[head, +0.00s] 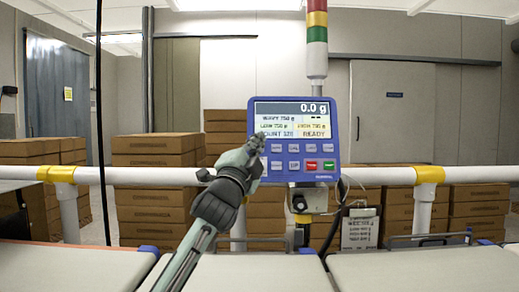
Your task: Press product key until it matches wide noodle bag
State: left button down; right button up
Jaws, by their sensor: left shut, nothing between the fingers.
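The blue control panel (293,140) stands upright at the middle of the head view. Its screen (300,120) shows 0.0 g on top, lines of small text below, and READY at lower right. Under the screen are two rows of keys, mostly grey-blue, with a red key (311,165) and a green key (329,165). My left gripper (257,140) is shut and empty, its tip in front of the panel's left edge. I cannot tell whether it touches the panel. No noodle bag is seen. My right gripper is out of view.
A signal tower (317,40) with red, amber and green bands rises behind the panel. A white rail (380,174) with yellow joints runs across. Pale belt sections (245,272) lie in front. A printed card (360,229) hangs below right. Brown boxes (152,180) are stacked behind.

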pick_arm(q)
jog(key=shift+w+f+b, duration=0.1)
jog(key=shift+w+f, duration=0.3)
jog(key=shift+w, duration=1.05)
jog(key=shift+w+f+b, duration=0.15)
jog(key=shift+w+f, duration=0.25)
jog(key=shift+w, duration=1)
jog(key=shift+w+f+b, duration=0.1)
jog(key=shift+w+f, duration=0.3)
jog(key=shift+w, duration=1.05)
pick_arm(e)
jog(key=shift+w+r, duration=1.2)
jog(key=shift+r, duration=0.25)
pick_arm(q)
jog(key=shift+w, duration=0.15)
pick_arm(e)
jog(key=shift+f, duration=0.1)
pick_arm(q)
jog(key=shift+w+f, duration=0.15)
jog(key=shift+w, duration=0.1)
